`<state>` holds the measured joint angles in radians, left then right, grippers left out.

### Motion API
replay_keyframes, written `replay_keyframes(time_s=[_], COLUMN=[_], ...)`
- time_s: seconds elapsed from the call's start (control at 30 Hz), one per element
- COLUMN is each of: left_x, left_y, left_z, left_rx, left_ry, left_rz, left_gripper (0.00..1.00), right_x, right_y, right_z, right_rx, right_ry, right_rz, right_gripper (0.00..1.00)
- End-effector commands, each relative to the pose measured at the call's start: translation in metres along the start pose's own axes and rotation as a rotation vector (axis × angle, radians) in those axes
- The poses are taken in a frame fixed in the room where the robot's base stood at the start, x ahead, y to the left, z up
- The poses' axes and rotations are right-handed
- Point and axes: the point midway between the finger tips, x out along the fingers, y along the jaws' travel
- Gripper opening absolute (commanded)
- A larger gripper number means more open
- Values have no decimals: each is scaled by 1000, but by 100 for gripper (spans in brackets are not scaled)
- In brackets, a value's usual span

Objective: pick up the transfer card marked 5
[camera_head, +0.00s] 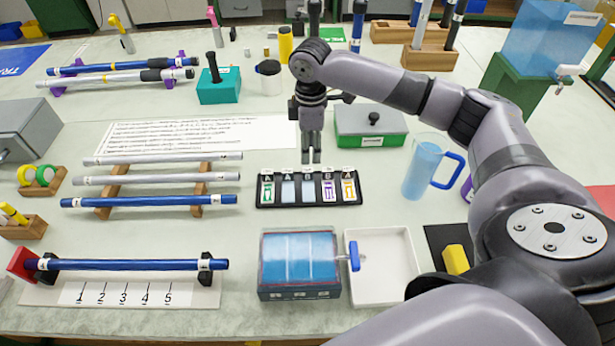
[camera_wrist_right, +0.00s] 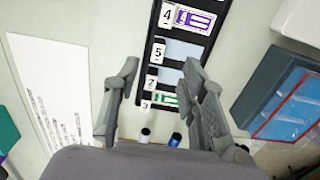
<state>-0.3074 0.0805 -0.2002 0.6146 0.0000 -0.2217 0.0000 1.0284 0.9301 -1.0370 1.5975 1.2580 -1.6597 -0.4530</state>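A black card rack (camera_head: 308,203) stands mid-table, with several cards side by side under small white number tags. In the right wrist view, the tag reading 5 (camera_wrist_right: 158,52) sits beside a plain pale blue-grey card (camera_wrist_right: 181,50). The purple card tagged 4 (camera_wrist_right: 195,19) is on one side of it, and the slot tagged 2 on the other. In the head view, the pale card is the middle one (camera_head: 308,191). My right gripper (camera_head: 311,157) points down at the rack's back edge. Its fingers are apart and empty in the wrist view (camera_wrist_right: 160,75). My left gripper is not in view.
A green box with a grey lid (camera_head: 370,127) stands close behind the rack, right of my gripper. A blue-lidded box (camera_head: 299,290) and white tray (camera_head: 382,268) are in front. Rods on wooden stands (camera_head: 150,202) lie left. A blue jug (camera_head: 424,170) stands right.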

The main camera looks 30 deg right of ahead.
Motion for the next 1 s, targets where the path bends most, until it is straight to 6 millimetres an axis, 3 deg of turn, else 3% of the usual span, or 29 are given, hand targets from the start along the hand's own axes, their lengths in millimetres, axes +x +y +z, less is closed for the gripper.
replay_keyframes(time_s=[0.1, 0.23, 0.63, 0.93, 1.0], left_x=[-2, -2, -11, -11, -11], left_y=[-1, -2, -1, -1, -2], left_z=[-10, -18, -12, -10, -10], left_rx=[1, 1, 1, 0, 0], left_ry=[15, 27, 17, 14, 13], left_rz=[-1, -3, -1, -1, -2], left_gripper=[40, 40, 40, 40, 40], right_x=[17, 26, 73, 78, 78], right_y=[0, 0, 1, 1, 1], right_z=[0, -1, -5, -5, -5], right_rx=[0, 0, 0, -1, -1], right_ry=[0, 1, 0, 1, 1], right_rz=[-2, 0, -1, 1, 1], right_gripper=[38, 38, 38, 38, 34])
